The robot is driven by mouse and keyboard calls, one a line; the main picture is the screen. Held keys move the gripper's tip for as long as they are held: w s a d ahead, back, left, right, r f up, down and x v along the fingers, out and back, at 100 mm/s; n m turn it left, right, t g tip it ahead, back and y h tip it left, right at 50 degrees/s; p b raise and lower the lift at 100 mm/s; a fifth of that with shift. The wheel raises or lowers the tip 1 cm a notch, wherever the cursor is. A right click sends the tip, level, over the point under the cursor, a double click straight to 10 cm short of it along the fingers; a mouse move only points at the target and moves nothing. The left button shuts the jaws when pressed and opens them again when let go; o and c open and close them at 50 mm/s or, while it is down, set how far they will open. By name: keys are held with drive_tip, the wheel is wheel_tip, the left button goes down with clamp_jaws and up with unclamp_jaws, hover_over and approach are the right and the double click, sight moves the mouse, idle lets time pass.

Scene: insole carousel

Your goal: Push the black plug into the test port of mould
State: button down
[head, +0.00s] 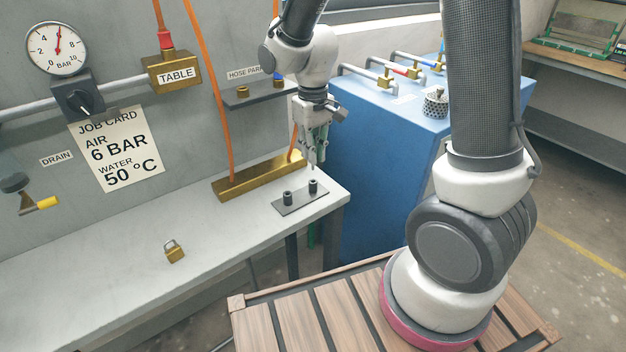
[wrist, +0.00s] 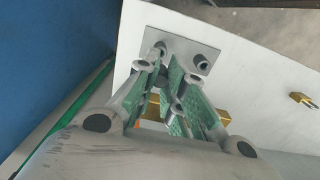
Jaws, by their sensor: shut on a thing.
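A dark flat plate (head: 287,203) lies on the grey table near its right end, with two short black plugs standing on it. The left plug (head: 287,198) stands clear. The right plug (head: 312,187) is just under my gripper (head: 314,160), which points down. In the wrist view the green-padded fingers of my gripper (wrist: 163,68) close in at the near plug (wrist: 160,48). The other plug (wrist: 203,62) stands apart from them. My gripper is shut on what looks like a black plug; the fingers partly hide the grip. I cannot make out a test port.
A brass bar (head: 258,177) with orange hoses stands behind the plate. A brass padlock (head: 174,251) lies on the table's front part. A blue cabinet (head: 385,150) rises right of the table. The table's middle is clear.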

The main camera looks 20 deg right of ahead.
drive_tip(key=shift+r, duration=3.2)
drive_tip(key=shift+f, duration=0.1)
